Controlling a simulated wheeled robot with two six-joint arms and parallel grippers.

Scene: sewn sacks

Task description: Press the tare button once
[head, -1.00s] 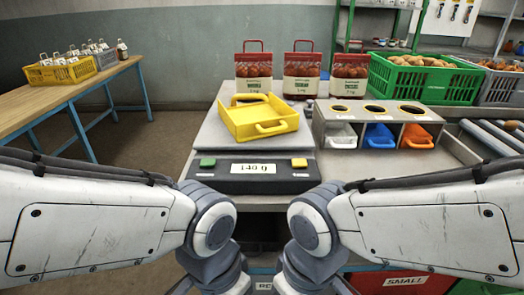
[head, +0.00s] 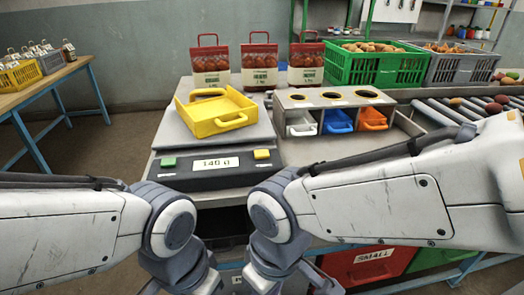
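The scale has a dark front panel (head: 205,173) with a display (head: 216,163) that appears to read 140 g. A green button (head: 169,162) is at the panel's left and a yellow button (head: 262,154) at its right; I cannot read a tare label on either. A yellow tray (head: 215,112) with handles sits on the scale's plate and looks empty. Both my arms reach in at the front, below the panel. My gripper fingers are out of view, and nothing of mine touches the buttons.
Three red-topped sacks (head: 265,65) stand behind the scale. A bin holder (head: 335,98) with white, blue and orange scoops is to the right. Green (head: 374,66) and grey crates and a roller conveyor (head: 455,108) lie farther right. A wooden table (head: 40,85) stands at the left.

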